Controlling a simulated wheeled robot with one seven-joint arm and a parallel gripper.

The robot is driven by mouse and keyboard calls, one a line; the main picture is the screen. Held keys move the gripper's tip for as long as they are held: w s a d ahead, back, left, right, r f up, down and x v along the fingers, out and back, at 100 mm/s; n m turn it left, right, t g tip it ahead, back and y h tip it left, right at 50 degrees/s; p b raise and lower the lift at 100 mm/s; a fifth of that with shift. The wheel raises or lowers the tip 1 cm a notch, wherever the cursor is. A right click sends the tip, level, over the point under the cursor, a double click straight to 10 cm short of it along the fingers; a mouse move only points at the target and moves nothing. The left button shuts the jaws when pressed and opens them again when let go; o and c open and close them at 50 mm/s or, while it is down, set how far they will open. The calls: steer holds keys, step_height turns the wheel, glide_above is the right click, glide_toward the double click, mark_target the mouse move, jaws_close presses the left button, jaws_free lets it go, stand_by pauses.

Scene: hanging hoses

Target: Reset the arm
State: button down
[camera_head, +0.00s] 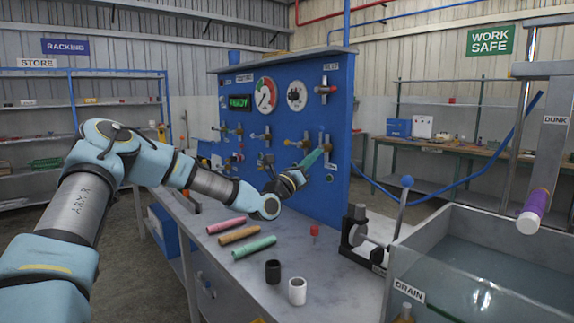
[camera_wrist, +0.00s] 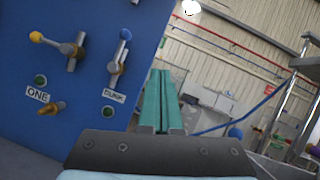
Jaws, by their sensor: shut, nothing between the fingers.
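My gripper (camera_head: 321,151) is at the end of my arm, in front of the right part of the blue control panel (camera_head: 339,85). Its teal fingers point up and to the right, toward the panel's right edge. In the wrist view my gripper (camera_wrist: 161,72) has its two fingers side by side, closed together with nothing held. The wrist view shows a valve with a blue knob (camera_wrist: 125,35) and one with a yellow knob (camera_wrist: 37,37) to the left of the fingers. My arm is stretched across the left of the head view.
On the grey bench lie a pink hose (camera_head: 226,225), an orange hose (camera_head: 239,235) and a green hose (camera_head: 254,247). A black cup (camera_head: 273,271) and a white cup (camera_head: 297,291) stand at the front. A lever press (camera_head: 355,228) and a water tank (camera_head: 487,262) are at right.

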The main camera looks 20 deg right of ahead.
steer(key=shift+s, duration=0.1)
steer(key=s+a+f+m+g+y, duration=0.1)
steer(key=s+f+m+g, duration=0.2)
steer(key=s+m+g, duration=0.3)
steer(key=s+a+f+m+g+y, duration=0.1)
steer(key=s+f+m+g+y, duration=0.15)
steer(key=s+m+g, duration=0.35)
steer(key=s+a+f+m+g+y, duration=0.1)
steer(key=s+a+f+m+y, duration=0.65)
steer(key=a+f, duration=0.4)
steer(key=a+m+t+y, duration=0.5)
steer(key=a+m+y, duration=0.3)
steer(key=a, duration=2.8)
steer(key=shift+a+f+t+y, duration=0.15)
steer(key=shift+t+y, duration=0.15)
steer(key=shift+y, duration=0.7)
